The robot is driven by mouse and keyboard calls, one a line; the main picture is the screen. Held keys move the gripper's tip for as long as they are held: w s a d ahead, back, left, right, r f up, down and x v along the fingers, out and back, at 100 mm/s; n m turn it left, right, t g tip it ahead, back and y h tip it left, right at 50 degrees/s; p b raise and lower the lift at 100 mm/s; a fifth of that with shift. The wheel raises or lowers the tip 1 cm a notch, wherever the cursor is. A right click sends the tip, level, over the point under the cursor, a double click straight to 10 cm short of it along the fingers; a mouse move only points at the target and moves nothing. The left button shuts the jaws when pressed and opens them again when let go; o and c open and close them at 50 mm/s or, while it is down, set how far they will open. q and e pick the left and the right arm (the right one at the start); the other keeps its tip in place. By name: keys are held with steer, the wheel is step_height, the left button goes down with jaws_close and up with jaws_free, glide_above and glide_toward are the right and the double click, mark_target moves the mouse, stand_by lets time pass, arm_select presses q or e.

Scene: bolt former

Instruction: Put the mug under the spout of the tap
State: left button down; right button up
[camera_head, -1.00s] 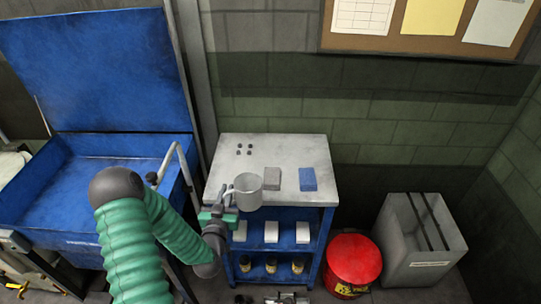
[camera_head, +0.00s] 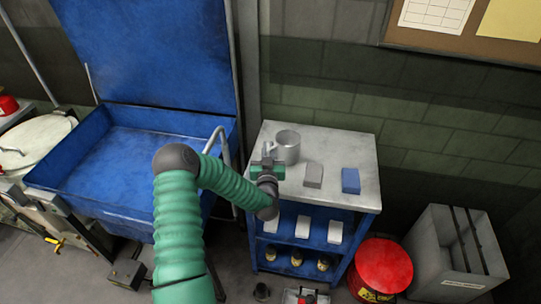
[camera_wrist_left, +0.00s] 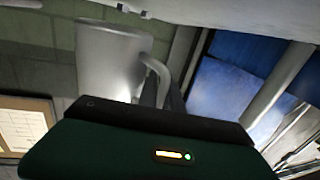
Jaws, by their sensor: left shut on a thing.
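The grey mug (camera_head: 288,146) is over the left part of a grey cabinet top in the head view; I cannot tell how far above it. My left gripper (camera_head: 271,158) is shut on the mug's handle, left of its body. The left wrist view shows the mug (camera_wrist_left: 105,62) and its handle (camera_wrist_left: 160,75) between the gripper's fingers (camera_wrist_left: 167,98). A curved grey pipe, seemingly the tap (camera_head: 223,140), stands at the right side of a blue basin, left of the mug and apart from it. My right gripper is not in view.
The blue basin (camera_head: 60,170) has a raised lid (camera_head: 150,50). A grey block (camera_head: 314,175) and a blue block (camera_head: 351,181) lie on the cabinet top (camera_head: 345,150). A red bin (camera_head: 384,268) and a grey bin (camera_head: 455,255) stand right of the cabinet.

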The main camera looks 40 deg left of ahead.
arm_select(q)
steer(key=f, duration=0.1)
steer(key=d+f, duration=0.1)
steer(key=f, duration=0.1)
steer(key=shift+w+d, duration=0.1)
steer(key=shift+w, duration=0.05)
steer(key=shift+d+r, duration=0.1)
steer(key=shift+d, duration=0.1)
steer(key=c, duration=2)
jaws_free()
steer(key=shift+a+f, duration=0.15)
steer(key=shift+f, duration=0.05)
steer(key=o, duration=0.5)
steer(key=shift+a+f, duration=0.1)
steer(key=shift+a, duration=0.2)
steer(key=shift+d, duration=0.1)
steer(key=shift+d, duration=0.1)
